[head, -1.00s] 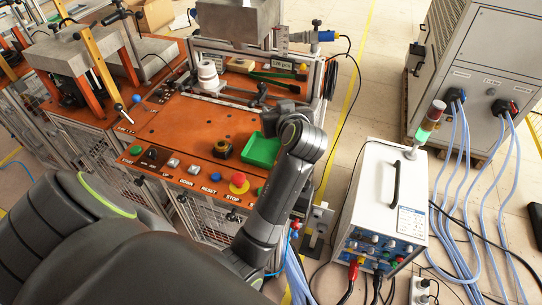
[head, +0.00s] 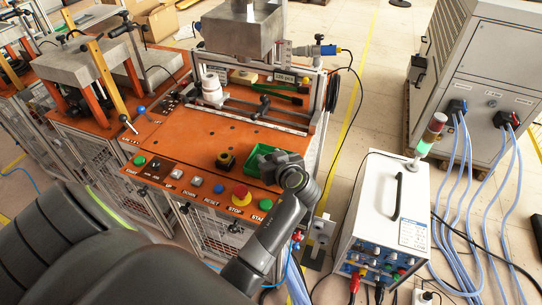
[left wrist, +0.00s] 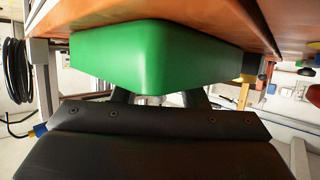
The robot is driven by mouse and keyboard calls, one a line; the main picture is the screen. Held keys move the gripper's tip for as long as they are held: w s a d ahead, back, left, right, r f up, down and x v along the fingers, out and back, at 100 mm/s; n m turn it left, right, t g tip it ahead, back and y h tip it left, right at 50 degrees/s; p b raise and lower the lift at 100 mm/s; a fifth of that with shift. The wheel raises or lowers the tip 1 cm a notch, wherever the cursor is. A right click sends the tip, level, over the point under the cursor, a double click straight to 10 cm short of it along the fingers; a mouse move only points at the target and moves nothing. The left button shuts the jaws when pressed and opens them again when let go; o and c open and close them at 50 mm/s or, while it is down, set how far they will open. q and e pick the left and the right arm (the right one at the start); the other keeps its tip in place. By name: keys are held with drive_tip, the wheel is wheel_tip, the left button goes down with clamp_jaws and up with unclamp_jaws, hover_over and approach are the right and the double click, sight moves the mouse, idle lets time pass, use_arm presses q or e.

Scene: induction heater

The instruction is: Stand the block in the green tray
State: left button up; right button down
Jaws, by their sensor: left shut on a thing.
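The green tray (head: 256,153) sits on the front right corner of the orange worktop in the head view, partly covered by my left gripper (head: 276,160). In the left wrist view the tray (left wrist: 155,55) fills the upper middle as a smooth green wall against the orange top. The left gripper's dark fingers (left wrist: 158,99) run behind that wall, so their tips are hidden. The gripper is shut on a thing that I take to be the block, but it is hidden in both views. My right gripper is not in view.
A metal press frame (head: 243,42) stands behind. The middle of the orange worktop (head: 180,131) is clear.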

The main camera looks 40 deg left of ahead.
use_arm(q)
drive_tip(key=shift+f, duration=0.1)
drive_tip(key=o, duration=0.7)
drive_tip(key=shift+f, duration=0.1)
drive_tip(key=o, duration=0.4)
drive_tip(key=shift+o, duration=0.2)
